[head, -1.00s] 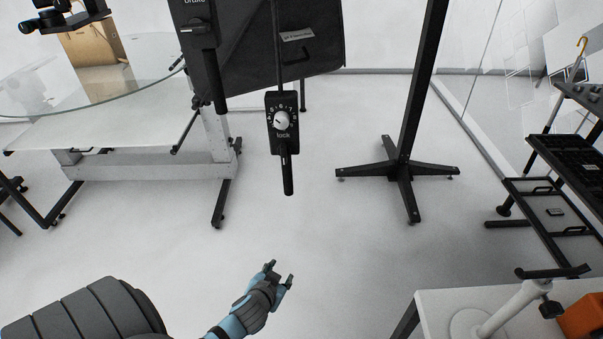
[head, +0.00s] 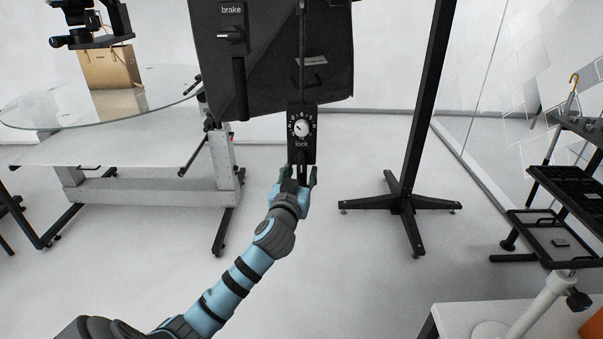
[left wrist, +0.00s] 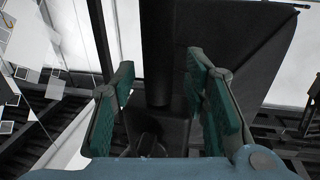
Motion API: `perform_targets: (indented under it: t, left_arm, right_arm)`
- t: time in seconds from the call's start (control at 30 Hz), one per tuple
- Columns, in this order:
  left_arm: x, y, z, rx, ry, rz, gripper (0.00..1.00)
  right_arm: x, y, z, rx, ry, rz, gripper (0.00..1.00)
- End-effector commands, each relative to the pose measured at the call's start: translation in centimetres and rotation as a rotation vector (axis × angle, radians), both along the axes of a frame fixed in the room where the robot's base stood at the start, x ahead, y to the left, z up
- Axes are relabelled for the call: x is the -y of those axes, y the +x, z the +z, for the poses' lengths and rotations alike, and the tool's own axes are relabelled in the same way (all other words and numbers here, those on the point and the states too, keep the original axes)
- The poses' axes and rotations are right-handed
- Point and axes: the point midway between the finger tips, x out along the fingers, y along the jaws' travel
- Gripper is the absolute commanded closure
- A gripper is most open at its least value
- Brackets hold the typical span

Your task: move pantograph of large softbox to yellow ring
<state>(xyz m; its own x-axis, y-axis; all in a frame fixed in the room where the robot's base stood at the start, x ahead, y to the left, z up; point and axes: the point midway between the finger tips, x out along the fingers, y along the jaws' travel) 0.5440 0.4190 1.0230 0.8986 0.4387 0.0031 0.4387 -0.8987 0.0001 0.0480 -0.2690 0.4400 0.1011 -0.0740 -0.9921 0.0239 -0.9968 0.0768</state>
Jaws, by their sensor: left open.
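A black control box (head: 301,127) with a white dial and the word "lock" hangs on a thin rod in front of a large black softbox-like panel (head: 275,70). A black handle (head: 302,172) hangs below the box. My left gripper (head: 301,176) is at this handle, with its fingers on either side. In the left wrist view the dark handle (left wrist: 157,60) stands between the open teal-padded fingers (left wrist: 160,100), with gaps on both sides. The fingers partly hide the handle in the head view. No yellow ring shows. My right gripper is not in view.
A second control box (head: 231,35) marked "brake", with its own handle, hangs to the left. A glass turntable (head: 60,110) stands at the left, a black post on a cross-shaped foot (head: 400,203) to the right. A black rack (head: 570,185) stands far right. Open floor lies between.

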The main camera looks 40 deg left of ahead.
Motion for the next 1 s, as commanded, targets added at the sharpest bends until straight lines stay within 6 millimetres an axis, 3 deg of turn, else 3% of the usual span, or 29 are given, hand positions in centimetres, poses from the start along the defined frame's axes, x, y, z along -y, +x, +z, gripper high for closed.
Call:
perform_targets:
  t: [0.33,0.6,1.0]
  left_arm:
    - [-0.27,0.72,0.01,0.0,-0.001,-0.002,0.59]
    - [-0.27,0.69,-0.01,0.0,-0.001,-0.002,1.0]
    - [-0.26,0.69,0.7,0.0,-0.001,-0.002,1.0]
  right_arm:
    - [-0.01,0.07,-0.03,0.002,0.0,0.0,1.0]
    - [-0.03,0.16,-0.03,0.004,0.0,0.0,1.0]
    - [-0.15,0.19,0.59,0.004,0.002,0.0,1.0]
